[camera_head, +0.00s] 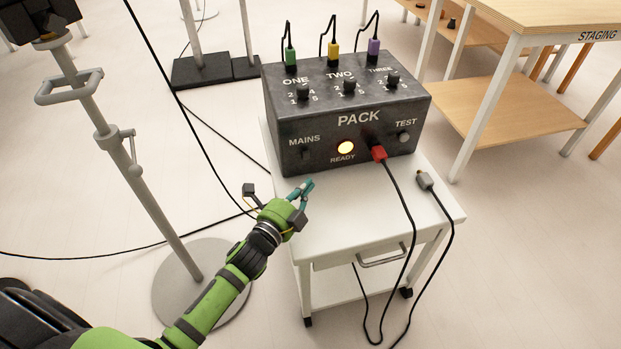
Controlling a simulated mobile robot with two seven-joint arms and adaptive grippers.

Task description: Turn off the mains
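A dark grey box labelled PACK (358,118) stands on a small white wheeled cart (395,200). The MAINS switch (306,154) is on the lower left of its front face; its position is too small to tell. My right gripper is not in view.
A red plug (378,153) sits in the box front, and a grey plug (425,180) lies on the cart. Green, yellow and purple plugs stand on top. A light stand (145,190) is at left. A STAGING table (560,15) is at right.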

